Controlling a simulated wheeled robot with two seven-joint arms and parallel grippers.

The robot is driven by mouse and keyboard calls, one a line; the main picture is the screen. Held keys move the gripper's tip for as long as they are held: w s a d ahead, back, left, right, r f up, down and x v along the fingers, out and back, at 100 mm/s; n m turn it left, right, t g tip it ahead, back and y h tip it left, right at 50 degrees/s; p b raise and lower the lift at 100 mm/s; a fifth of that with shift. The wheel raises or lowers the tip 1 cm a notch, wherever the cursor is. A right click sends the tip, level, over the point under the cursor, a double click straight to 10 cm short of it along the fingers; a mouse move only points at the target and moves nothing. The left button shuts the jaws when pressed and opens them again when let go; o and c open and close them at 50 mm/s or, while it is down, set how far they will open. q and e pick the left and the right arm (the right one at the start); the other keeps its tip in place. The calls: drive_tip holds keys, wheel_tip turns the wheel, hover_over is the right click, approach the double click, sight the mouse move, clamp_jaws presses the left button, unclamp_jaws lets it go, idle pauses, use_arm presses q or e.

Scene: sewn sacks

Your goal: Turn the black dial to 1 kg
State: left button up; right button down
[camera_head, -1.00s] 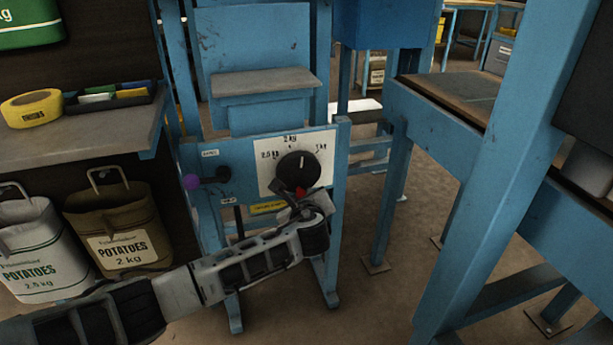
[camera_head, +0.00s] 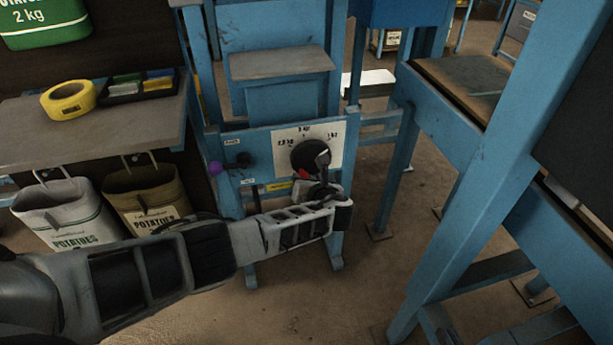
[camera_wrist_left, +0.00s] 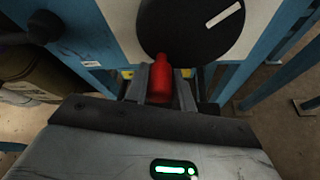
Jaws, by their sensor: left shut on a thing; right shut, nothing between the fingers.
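The black dial (camera_head: 306,152) sits on a white scale plate on the blue machine, with weight labels around its top; it also shows large in the left wrist view (camera_wrist_left: 190,30). Its white pointer mark (camera_wrist_left: 222,16) slants to the upper right, towards the right-hand label side. A red grip (camera_wrist_left: 163,70) stands out at the dial's lower left edge. My left gripper (camera_head: 305,180) is shut on this red grip, with one finger on each side in the left wrist view. My right gripper is not in view.
A black lever with a purple knob (camera_head: 215,168) is left of the dial. A bench (camera_head: 120,122) with yellow tape (camera_head: 69,100) stands at left, potato sacks (camera_head: 148,197) hanging below. A blue post (camera_head: 490,150) rises at right. Floor between is clear.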

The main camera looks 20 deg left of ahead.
use_arm(q)
drive_tip(key=shift+s+a, duration=0.1)
drive_tip(key=shift+s, duration=0.05)
use_arm(e)
drive_tip(key=shift+d+r, duration=0.1)
drive_tip(key=shift+r, duration=0.3)
use_arm(q)
drive_tip(key=o, duration=1)
use_arm(e)
drive_tip(key=shift+s, duration=0.15)
use_arm(q)
drive_tip(key=shift+r, duration=0.15)
use_arm(e)
drive_tip(key=shift+r, duration=0.1)
use_arm(q)
drive_tip(key=shift+s+d+r+p, duration=0.2)
drive_tip(key=shift+d+p, duration=0.1)
drive_tip(key=shift+p, duration=0.2)
drive_tip(key=shift+d+p+v, duration=0.2)
drive_tip(key=shift+p+v, duration=2.7)
drive_tip(key=shift+v, duration=4.6)
use_arm(e)
drive_tip(key=shift+d+r, duration=0.1)
drive_tip(key=shift+r, duration=1.2)
